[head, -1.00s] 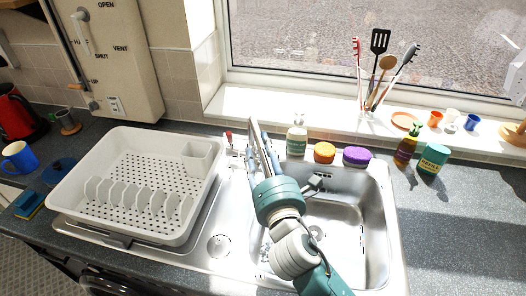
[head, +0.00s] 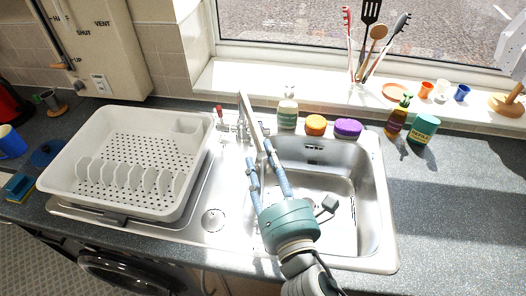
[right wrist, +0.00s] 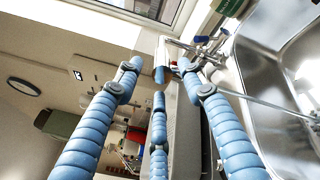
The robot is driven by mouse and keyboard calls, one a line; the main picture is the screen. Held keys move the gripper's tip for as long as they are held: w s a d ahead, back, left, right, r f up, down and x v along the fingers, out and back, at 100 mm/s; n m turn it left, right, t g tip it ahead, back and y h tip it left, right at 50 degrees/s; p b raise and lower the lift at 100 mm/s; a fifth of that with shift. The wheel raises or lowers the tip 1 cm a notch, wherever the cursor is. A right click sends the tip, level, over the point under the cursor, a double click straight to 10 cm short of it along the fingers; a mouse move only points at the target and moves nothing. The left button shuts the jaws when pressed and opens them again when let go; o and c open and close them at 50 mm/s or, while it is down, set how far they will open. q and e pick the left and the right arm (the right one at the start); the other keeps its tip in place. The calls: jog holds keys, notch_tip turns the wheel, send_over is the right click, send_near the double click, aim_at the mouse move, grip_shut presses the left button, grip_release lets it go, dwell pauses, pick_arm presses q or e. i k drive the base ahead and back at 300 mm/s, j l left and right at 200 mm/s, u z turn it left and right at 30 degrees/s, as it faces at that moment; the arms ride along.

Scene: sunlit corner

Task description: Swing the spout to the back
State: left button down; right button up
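The metal tap stands at the back of the sink, between the drainer and the basin. Its long spout (head: 249,114) slants forward and a little right, with its front end close to my fingertips. My right gripper (head: 260,154) has a teal body and blue ribbed fingers, and reaches over the basin's left side. In the right wrist view its fingers (right wrist: 158,82) are spread apart with nothing gripped between them. The tap (right wrist: 188,48) shows there just beyond the fingertips. I cannot tell whether a finger touches the spout. My left gripper is out of view.
A white dish rack (head: 140,150) stands left of the tap. Bottles stand to the right. The right counter (head: 455,210) has free room.

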aim_at(245, 110)
jog(key=k, duration=1)
